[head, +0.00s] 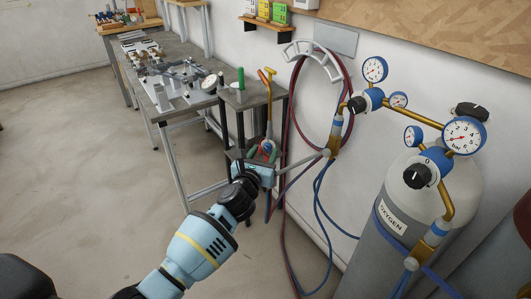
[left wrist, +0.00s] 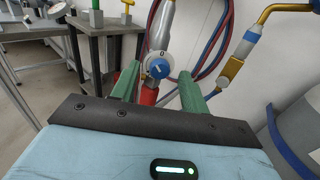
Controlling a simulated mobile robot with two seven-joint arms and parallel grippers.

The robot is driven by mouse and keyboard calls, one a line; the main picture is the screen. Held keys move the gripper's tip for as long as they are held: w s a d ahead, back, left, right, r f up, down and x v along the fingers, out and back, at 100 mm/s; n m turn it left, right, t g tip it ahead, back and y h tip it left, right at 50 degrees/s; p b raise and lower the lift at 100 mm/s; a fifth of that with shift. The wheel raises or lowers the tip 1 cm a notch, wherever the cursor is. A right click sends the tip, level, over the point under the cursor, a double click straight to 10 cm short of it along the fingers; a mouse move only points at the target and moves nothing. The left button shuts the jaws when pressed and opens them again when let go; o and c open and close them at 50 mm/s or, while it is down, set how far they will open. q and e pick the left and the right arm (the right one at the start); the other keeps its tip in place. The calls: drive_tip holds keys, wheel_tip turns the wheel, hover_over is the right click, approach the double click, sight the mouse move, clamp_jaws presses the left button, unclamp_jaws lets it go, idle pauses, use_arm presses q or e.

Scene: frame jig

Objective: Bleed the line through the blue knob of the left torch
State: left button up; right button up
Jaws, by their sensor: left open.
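The torch (head: 269,100) hangs upright by the small side table, its brass neck bent at the top. In the left wrist view its blue knob (left wrist: 158,68) sits on a white dial with a 0 mark, on the grey torch body (left wrist: 161,30). A red part (left wrist: 148,96) shows below the knob. My left gripper (head: 263,152) is open at the lower torch. In the left wrist view its green fingers (left wrist: 158,76) stand on either side of the knob, with visible gaps; contact is not seen. In the head view the knob is hidden by the gripper. My right gripper is not in view.
The small table (head: 248,96) stands left of the torch, beside a long workbench (head: 183,110). Red and blue hoses (head: 318,185) hang along the wall to the right. The oxygen cylinder (head: 368,250) with gauges stands at right. The floor at left is clear.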

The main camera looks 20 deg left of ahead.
use_arm(q)
drive_tip(key=shift+w, duration=0.65)
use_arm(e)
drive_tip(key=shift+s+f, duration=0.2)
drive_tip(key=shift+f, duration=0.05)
use_arm(q)
drive_tip(key=shift+c, duration=0.2)
